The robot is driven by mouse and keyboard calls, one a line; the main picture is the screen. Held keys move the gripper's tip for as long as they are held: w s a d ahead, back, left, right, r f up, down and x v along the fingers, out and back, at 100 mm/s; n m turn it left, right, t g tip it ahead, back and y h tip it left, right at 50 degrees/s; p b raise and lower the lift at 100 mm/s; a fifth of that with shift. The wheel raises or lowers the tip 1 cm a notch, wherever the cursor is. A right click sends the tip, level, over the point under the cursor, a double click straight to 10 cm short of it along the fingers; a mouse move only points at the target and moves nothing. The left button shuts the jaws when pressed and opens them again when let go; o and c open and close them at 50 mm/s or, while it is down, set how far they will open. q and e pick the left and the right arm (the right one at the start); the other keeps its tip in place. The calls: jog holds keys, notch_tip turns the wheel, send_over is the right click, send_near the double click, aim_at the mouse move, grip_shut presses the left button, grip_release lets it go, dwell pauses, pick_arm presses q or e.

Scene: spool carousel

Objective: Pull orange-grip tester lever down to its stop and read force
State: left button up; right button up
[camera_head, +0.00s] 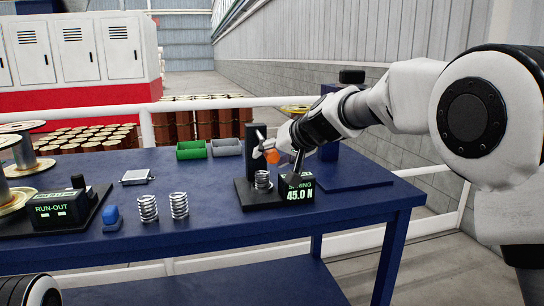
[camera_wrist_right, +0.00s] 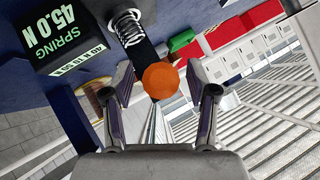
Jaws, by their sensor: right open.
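The spring tester (camera_head: 250,150) stands on the blue table with a dark upright and base. A coil spring (camera_head: 262,180) sits in it, and it also shows in the right wrist view (camera_wrist_right: 127,26). The lever's round orange grip (camera_head: 273,157) lies between the open fingers of my right gripper (camera_head: 281,153). In the right wrist view the orange grip (camera_wrist_right: 160,80) is near the fingertips, with visible gaps on both sides. The tester's display (camera_head: 297,188) reads SPRING 45.0 N; its smaller line is not clearly readable. My left gripper is out of view.
Two loose springs (camera_head: 163,206) and a blue block (camera_head: 111,217) stand left of the tester. A RUN-OUT unit (camera_head: 60,212) with spools is at the far left. Green (camera_head: 191,150) and grey bins (camera_head: 227,147) stand behind. The table's front middle is clear.

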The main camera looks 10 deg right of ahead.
jog(key=v, duration=1.1)
jog(key=shift+s+r, duration=0.2)
jog(key=shift+s, duration=0.1)
jog(key=shift+d, duration=0.15)
